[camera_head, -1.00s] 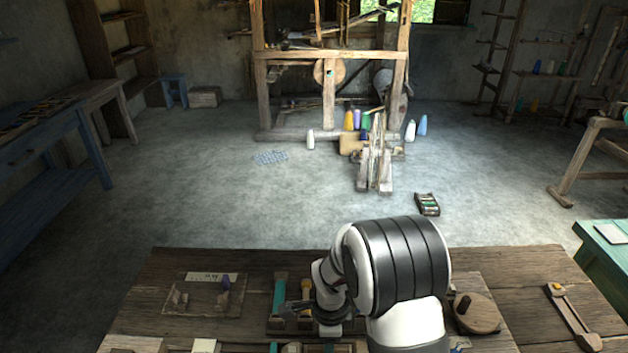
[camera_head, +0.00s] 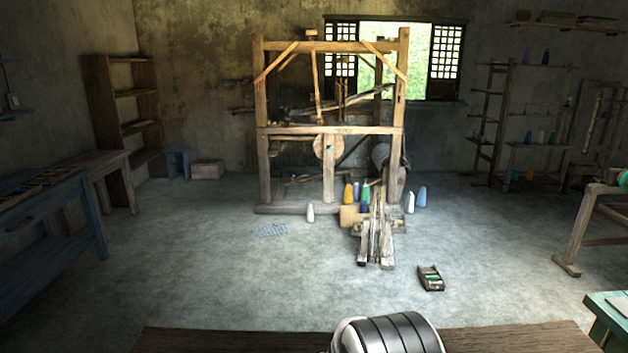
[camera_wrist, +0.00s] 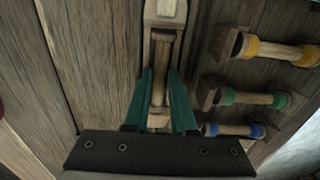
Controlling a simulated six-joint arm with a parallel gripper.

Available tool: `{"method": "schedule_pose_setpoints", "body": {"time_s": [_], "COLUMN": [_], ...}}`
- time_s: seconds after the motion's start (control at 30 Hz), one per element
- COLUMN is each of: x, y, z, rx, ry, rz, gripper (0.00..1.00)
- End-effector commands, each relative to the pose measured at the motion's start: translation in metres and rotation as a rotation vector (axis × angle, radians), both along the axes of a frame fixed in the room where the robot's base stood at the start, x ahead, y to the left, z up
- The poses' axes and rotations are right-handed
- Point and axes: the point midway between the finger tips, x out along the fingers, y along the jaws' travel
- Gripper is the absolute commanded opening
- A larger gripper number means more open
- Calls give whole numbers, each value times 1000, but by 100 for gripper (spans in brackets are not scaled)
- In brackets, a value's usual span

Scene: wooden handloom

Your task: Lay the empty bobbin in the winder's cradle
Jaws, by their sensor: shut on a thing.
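In the wrist view my gripper (camera_wrist: 160,73) has its two teal fingers closed on the sides of a plain wooden bobbin (camera_wrist: 158,88) with no coloured thread showing. The bobbin lies lengthwise in a narrow wooden holder (camera_wrist: 165,12), whose pale end block shows beyond the fingertips. I cannot tell whether this holder is the winder's cradle, or whether the bobbin touches its floor. In the head view the gripper and bobbin are out of the picture; only a banded part of my arm shows at the bottom edge.
To the right in the wrist view, bobbins with yellow (camera_wrist: 275,51), green (camera_wrist: 252,98) and blue (camera_wrist: 235,130) ends lie in wooden supports close to my gripper. The bench top (camera_wrist: 90,50) on the left is bare. A handloom (camera_head: 330,131) stands far off across the floor.

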Motion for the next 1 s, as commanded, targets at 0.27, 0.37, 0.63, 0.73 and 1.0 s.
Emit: {"method": "schedule_pose_setpoints", "body": {"time_s": [0.27,0.37,0.63,0.73,1.0], "x": [1,1,0,0,0], "y": [0,0,0,0,0], "z": [30,42,54,54,54], "rx": [1,0,0,0,0], "ry": [-3,-3,0,0,0], "rz": [0,1,0,0,0], "gripper": [0,0,0,0,0]}}
